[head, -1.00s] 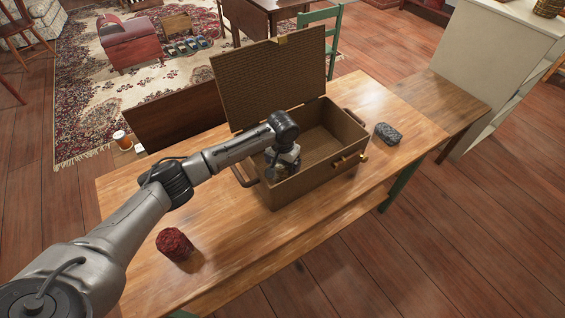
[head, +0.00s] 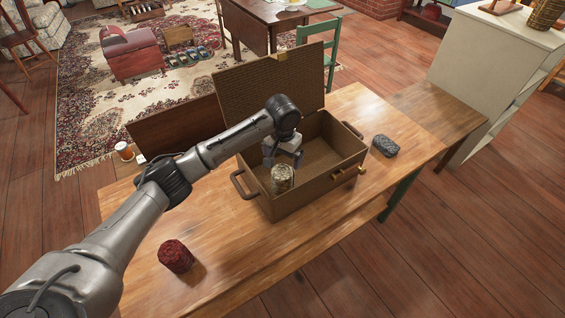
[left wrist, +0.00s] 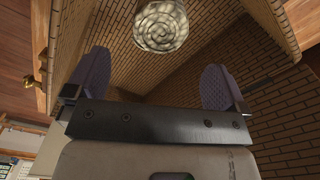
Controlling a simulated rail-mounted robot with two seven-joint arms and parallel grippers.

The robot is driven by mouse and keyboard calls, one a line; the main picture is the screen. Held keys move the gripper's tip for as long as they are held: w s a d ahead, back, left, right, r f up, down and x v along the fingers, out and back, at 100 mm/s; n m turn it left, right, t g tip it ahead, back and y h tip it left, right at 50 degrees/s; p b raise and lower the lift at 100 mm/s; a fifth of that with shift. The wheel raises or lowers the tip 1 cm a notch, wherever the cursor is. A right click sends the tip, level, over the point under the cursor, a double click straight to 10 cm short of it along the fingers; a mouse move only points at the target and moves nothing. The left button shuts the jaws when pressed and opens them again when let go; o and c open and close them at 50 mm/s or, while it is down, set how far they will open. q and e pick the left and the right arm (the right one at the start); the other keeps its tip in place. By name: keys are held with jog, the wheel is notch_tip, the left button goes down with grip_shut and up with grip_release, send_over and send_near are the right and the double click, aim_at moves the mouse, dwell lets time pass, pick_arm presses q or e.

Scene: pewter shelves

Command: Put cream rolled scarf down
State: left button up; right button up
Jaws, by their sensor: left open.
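The cream rolled scarf (head: 283,178) stands inside the open brown wicker case (head: 318,190), near its front left corner. It also shows in the left wrist view (left wrist: 160,25), at the top, beyond the fingertips. My left gripper (head: 284,158) is in the case just above and behind the scarf. In the left wrist view its two fingers (left wrist: 155,78) are spread wide with nothing between them, apart from the scarf. My right gripper is not in view.
The case's lid (head: 270,85) stands raised at the back. A dark red rolled scarf (head: 176,256) is on the table (head: 235,250) at the front left. A grey rolled scarf (head: 385,145) lies right of the case. The table's front is mostly clear.

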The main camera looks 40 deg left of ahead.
pick_arm(q)
jog(key=shift+r, duration=1)
